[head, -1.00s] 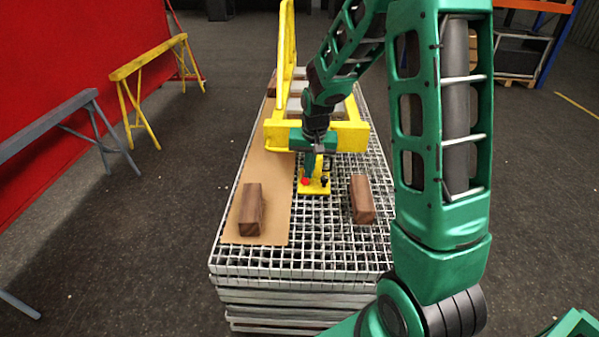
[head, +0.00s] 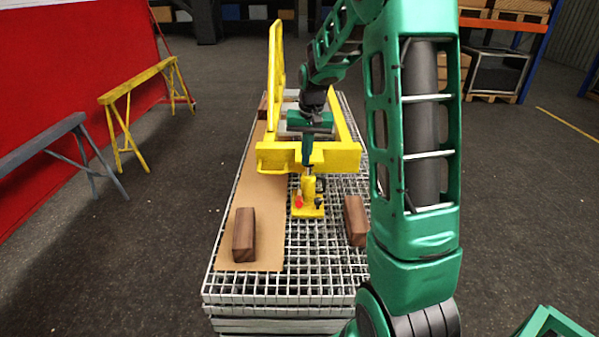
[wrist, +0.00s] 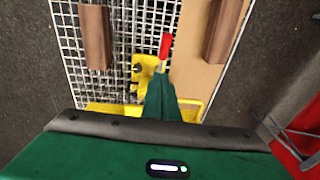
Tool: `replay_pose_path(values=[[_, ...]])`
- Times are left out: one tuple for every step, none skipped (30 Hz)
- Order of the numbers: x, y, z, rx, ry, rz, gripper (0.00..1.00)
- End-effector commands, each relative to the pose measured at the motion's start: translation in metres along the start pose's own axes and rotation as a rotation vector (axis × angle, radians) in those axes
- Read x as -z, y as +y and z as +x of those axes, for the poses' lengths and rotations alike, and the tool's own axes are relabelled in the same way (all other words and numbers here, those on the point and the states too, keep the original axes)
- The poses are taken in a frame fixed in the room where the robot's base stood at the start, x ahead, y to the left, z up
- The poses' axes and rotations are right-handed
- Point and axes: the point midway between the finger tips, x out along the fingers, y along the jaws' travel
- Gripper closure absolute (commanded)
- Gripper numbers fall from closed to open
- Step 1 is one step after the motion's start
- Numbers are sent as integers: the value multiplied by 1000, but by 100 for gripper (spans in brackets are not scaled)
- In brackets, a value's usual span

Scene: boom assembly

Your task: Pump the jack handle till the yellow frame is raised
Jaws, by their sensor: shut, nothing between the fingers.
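The yellow frame (head: 335,157) lies over the grating stack, its near crossbar just behind and above the jack. The yellow jack (head: 309,190) stands upright on the grating, its base plate in front of the crossbar. The jack handle's red grip (wrist: 166,45) shows in the wrist view on a short pale rod; in the head view it is a small red spot (head: 298,201). My gripper (head: 307,162) points down at the crossbar and jack top, fingers shut and empty. In the wrist view its tip (wrist: 160,76) is close to the rod; contact cannot be told.
A tan board (head: 255,205) lies along the left side. Yellow (head: 130,100) and grey (head: 55,135) trestles stand on the floor at left. The grating (head: 310,275) is clear in front.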

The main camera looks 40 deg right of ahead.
Motion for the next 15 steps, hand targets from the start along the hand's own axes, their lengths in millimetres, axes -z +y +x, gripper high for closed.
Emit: replay_pose_path(values=[[0, 0, 8, -1, -3, 0, 100], [-1, 0, 12, -1, -3, 0, 100], [-1, 0, 19, -1, -3, 0, 100], [-1, 0, 24, -1, -3, 0, 100], [-1, 1, 30, -1, -4, 0, 100], [-1, 1, 38, -1, -4, 0, 100], [-1, 1, 43, -1, -4, 0, 100], [-1, 1, 49, -1, -4, 0, 100], [-1, 1, 56, -1, -3, 0, 100], [-1, 1, 62, -1, -4, 0, 100], [-1, 1, 68, -1, -3, 0, 100], [-1, 1, 75, -1, -4, 0, 100], [-1, 0, 80, 0, -3, 0, 100], [-1, 1, 86, -1, -3, 0, 100], [-1, 1, 93, -1, -4, 0, 100]])
